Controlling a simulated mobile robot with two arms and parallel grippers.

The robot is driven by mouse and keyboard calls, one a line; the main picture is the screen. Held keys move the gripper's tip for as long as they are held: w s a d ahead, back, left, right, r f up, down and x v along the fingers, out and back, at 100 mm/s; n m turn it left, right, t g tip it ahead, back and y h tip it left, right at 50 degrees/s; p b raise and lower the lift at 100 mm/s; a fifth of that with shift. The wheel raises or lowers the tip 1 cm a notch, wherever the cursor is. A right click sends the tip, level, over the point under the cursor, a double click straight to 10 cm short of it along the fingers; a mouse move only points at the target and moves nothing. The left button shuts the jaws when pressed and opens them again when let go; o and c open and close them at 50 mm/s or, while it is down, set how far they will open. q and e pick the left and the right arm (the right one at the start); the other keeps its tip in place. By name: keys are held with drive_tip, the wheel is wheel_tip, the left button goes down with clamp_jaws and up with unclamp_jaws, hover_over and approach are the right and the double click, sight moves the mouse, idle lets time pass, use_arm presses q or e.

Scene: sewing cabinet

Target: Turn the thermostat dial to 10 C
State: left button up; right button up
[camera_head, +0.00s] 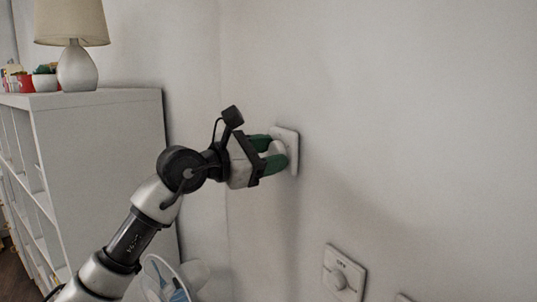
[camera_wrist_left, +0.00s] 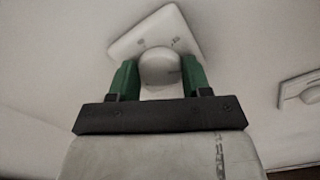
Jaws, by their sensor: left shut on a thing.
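The thermostat is a white square plate (camera_head: 287,140) on the wall, just right of the centre of the head view. Its round white dial (camera_wrist_left: 160,67) sits between the green fingers of my left gripper (camera_head: 271,155) in the left wrist view. My left gripper is shut on the dial, with one finger on each side. The plate (camera_wrist_left: 176,25) shows above the dial in the wrist view, with small dark marks too blurred to read. In the head view the fingers hide most of the dial. My right gripper is not in view.
A second white wall plate with a knob (camera_head: 343,273) is lower right, with part of another plate (camera_head: 402,298) at the bottom edge. A white shelf unit (camera_head: 115,125) stands at left with a lamp (camera_head: 76,60) on top. A fan (camera_head: 165,280) is below my arm.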

use_arm(q)
drive_tip(key=n, duration=0.3)
drive_tip(key=shift+b, duration=0.35)
drive_tip(key=n, duration=0.6)
drive_tip(key=shift+n+b, duration=0.3)
drive_tip(key=shift+n, duration=0.1)
drive_tip(key=n, duration=0.2)
drive_tip(key=shift+n, duration=0.3)
drive_tip(key=n, duration=0.2)
drive_tip(key=shift+n, duration=0.4)
drive_tip(key=n+p, duration=0.1)
drive_tip(key=n, duration=0.1)
drive_tip(key=shift+r+n, duration=0.15)
drive_tip(key=shift+n, duration=0.15)
drive_tip(key=n+p, duration=0.2)
drive_tip(key=n, duration=0.3)
drive_tip(key=shift+n, duration=0.3)
drive_tip(key=shift+p, duration=0.3)
